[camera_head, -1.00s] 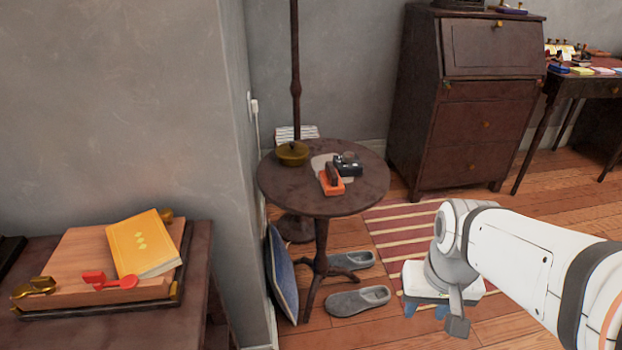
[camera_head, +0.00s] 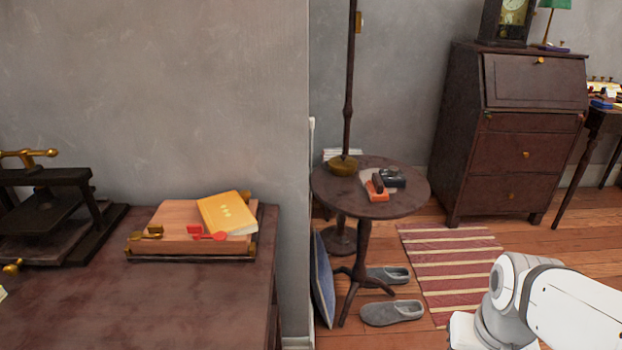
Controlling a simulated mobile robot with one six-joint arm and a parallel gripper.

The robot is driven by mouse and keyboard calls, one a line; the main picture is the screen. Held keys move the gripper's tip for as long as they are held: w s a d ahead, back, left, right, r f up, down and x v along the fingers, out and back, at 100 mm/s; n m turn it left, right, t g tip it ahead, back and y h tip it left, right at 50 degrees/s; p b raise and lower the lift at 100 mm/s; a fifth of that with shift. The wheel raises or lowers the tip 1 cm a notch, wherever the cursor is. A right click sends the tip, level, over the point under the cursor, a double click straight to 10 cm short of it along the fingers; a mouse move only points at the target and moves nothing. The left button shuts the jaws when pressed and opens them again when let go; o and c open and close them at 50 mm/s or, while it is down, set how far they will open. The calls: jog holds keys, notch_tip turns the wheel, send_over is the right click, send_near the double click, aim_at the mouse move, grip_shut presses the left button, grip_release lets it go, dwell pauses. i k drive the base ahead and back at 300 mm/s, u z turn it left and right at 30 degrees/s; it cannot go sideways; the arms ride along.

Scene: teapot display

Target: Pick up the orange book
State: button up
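The orange book (camera_head: 226,213) is yellow-orange with small pale marks on its cover. It lies tilted on a wooden box or tray (camera_head: 171,219) on the dark table at the left. Its right part reaches toward the tray's right edge. My arm shows at the lower right, well apart from the book. My gripper's fingers are out of the frame or hidden.
A dark press (camera_head: 45,205) stands left of the tray on the table (camera_head: 190,300). A wall corner separates this table from a round table (camera_head: 400,205) holding small items. Slippers (camera_head: 392,313), a blue cushion (camera_head: 323,280) and a striped rug (camera_head: 455,265) are on the floor.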

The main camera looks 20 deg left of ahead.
aim_at(227, 212)
jog(key=z, duration=1.7)
jog(key=i, duration=1.7)
jog(key=u, duration=1.55)
jog(key=k, duration=0.1)
jog(key=u, duration=2.55)
jog(key=i, duration=0.95)
